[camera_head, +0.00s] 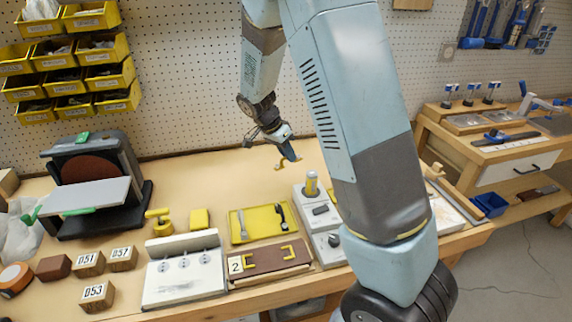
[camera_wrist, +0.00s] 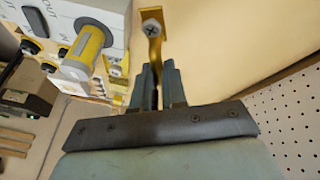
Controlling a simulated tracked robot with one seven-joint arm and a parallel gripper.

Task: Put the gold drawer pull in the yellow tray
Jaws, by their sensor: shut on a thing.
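My gripper (camera_head: 288,160) is above the back of the bench, shut on a gold drawer pull (camera_head: 279,166). In the wrist view the fingers (camera_wrist: 155,80) close around the gold drawer pull (camera_wrist: 155,50), which shows a screw head near its far end. The pull is held up and apart from the yellow tray. The yellow tray (camera_head: 261,226) lies on the bench, lower and to the left of my gripper in the head view.
A brown board (camera_head: 270,259) marked 2 with yellow handles lies in front of the tray. A switch panel (camera_head: 183,273) is left of the board. A disc sander (camera_head: 95,185) stands at left.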

